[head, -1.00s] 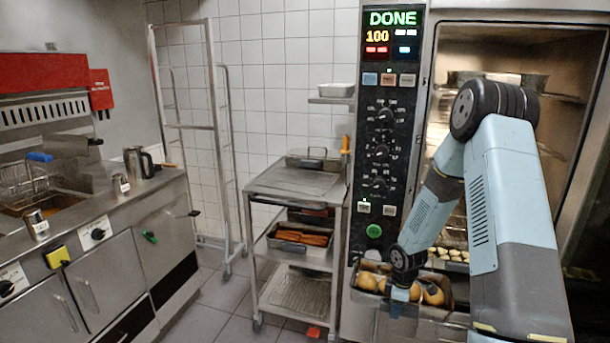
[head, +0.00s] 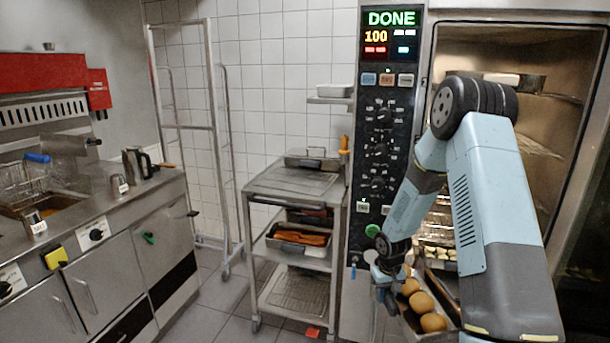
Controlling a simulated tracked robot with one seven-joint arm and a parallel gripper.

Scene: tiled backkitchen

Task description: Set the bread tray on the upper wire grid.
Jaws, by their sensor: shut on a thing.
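The bread tray (head: 409,325) is a metal tray with several round golden-brown rolls (head: 422,302) in it. It is at the lower right, in front of the oven (head: 567,95) and outside it, and part of it is behind my arm. My gripper (head: 384,292) is shut on the tray's left end; the fingers are small and partly hidden. A wire grid (head: 540,147) shows high in the open oven chamber, right of my arm; much of it is hidden. Lower in the oven, a tray of small pale pieces (head: 438,252) shows left of my forearm.
The oven's control panel (head: 378,130) reads DONE and stands left of the opening. A metal cart (head: 294,181) with lower shelves stands left of it. A tall empty rack frame (head: 186,126) and a fryer counter (head: 85,232) are farther left. Open floor lies between counter and cart.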

